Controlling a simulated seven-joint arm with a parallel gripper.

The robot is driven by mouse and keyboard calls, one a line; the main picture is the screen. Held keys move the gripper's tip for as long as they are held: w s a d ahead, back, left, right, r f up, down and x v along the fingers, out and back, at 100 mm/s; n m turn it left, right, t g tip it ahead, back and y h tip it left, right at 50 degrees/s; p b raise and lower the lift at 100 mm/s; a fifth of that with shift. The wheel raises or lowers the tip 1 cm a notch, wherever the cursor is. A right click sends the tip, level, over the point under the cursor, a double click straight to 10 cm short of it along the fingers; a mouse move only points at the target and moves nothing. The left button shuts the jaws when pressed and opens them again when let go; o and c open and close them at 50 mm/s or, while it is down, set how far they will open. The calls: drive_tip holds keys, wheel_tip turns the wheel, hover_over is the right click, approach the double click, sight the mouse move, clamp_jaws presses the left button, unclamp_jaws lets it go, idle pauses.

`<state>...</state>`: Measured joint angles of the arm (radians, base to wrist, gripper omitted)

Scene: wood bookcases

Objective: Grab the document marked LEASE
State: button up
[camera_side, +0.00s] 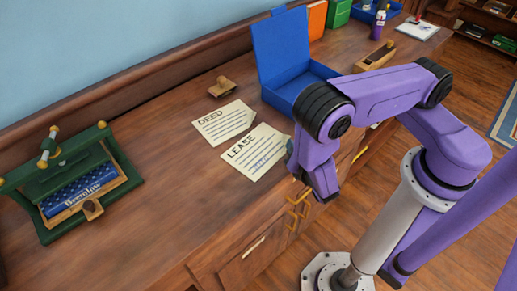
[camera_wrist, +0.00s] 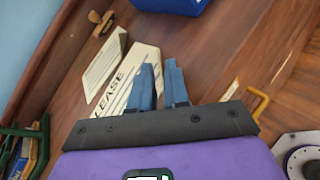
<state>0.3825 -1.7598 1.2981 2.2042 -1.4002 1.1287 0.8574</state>
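The LEASE document (camera_side: 256,151) is a cream sheet with dark lettering, lying on the wooden desk. The similar DEED document (camera_side: 223,121) lies just beyond it, up and left. My gripper (camera_side: 290,146) is at the right edge of the LEASE sheet in the side view, its fingers mostly hidden by the arm. In the wrist view, the two blue fingers of my gripper (camera_wrist: 160,76) stand apart with a narrow gap. The left finger covers part of the LEASE document (camera_wrist: 122,80). I cannot tell whether the fingers touch the sheet.
A blue open box (camera_side: 281,56) stands behind my arm. A wooden stamp (camera_side: 222,87) lies beyond the DEED sheet. A green-framed stand (camera_side: 72,182) with a "Bremlow" block is at left. Gold drawer handles (camera_side: 298,205) project from the desk front. Desk left of the documents is clear.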

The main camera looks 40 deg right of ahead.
drive_tip(key=shift+x, duration=1.85)
drive_tip(key=shift+a, duration=0.1)
clamp_jaws()
